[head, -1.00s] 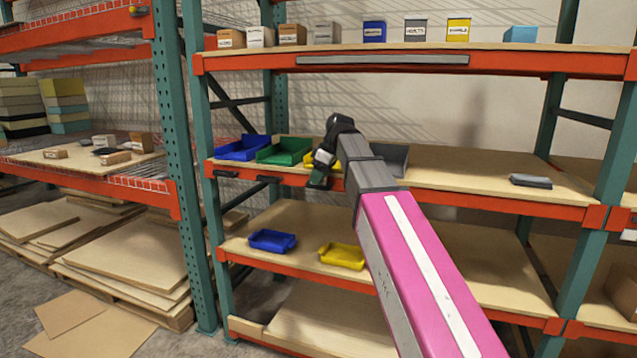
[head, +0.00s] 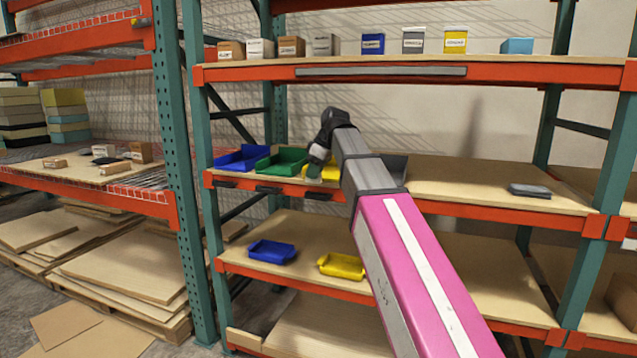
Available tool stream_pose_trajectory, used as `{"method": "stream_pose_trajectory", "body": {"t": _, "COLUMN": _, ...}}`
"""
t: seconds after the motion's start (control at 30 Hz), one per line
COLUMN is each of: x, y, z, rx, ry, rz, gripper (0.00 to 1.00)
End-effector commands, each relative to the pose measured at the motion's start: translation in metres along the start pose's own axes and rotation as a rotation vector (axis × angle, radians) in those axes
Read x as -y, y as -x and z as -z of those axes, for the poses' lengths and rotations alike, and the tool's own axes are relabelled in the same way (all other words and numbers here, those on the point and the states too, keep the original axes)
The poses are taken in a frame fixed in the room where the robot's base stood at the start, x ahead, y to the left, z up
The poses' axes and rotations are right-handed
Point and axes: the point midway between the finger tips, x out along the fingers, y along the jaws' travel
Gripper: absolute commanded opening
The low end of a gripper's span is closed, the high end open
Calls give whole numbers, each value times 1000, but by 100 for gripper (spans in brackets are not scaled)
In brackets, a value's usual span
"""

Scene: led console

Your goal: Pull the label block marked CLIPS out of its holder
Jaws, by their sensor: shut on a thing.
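My gripper (head: 317,160) is in front of the yellow bin on the middle shelf, just above the shelf's front edge. It is shut on a small block, which I take to be the label block; the arm and distance hide most of it, and no CLIPS marking can be read. A dark holder (head: 318,196) sits on the orange beam below the gripper, apart from it. Two similar dark holders, the left one (head: 223,184) and the middle one (head: 268,190), are on the same beam to the left.
A blue bin (head: 241,157), a green bin (head: 282,160) and a yellow bin (head: 335,172) stand on the middle shelf near my gripper. A grey flat item (head: 530,191) lies at its right. Labelled boxes (head: 373,44) stand on the top shelf. The middle shelf's right half is mostly clear.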

Motion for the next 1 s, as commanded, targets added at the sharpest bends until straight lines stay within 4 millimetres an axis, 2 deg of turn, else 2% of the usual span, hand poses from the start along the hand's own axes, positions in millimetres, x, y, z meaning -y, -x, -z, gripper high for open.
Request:
{"method": "stream_pose_trajectory", "body": {"t": 0.03, "x": 14, "y": 4, "z": 8, "rx": -2, "ry": 5, "rz": 0, "gripper": 0}}
{"method": "stream_pose_trajectory", "body": {"t": 0.1, "x": 28, "y": 10, "z": 20, "rx": -2, "ry": 6, "rz": 0, "gripper": 0}}
{"method": "stream_pose_trajectory", "body": {"t": 0.4, "x": 73, "y": 30, "z": 55, "rx": -1, "ry": 2, "rz": -1, "gripper": 0}}
{"method": "stream_pose_trajectory", "body": {"t": 0.6, "x": 86, "y": 36, "z": 66, "rx": 1, "ry": 1, "rz": 0, "gripper": 0}}
{"method": "stream_pose_trajectory", "body": {"t": 1.0, "x": 88, "y": 56, "z": 76, "rx": 0, "ry": 0, "rz": -1, "gripper": 0}}
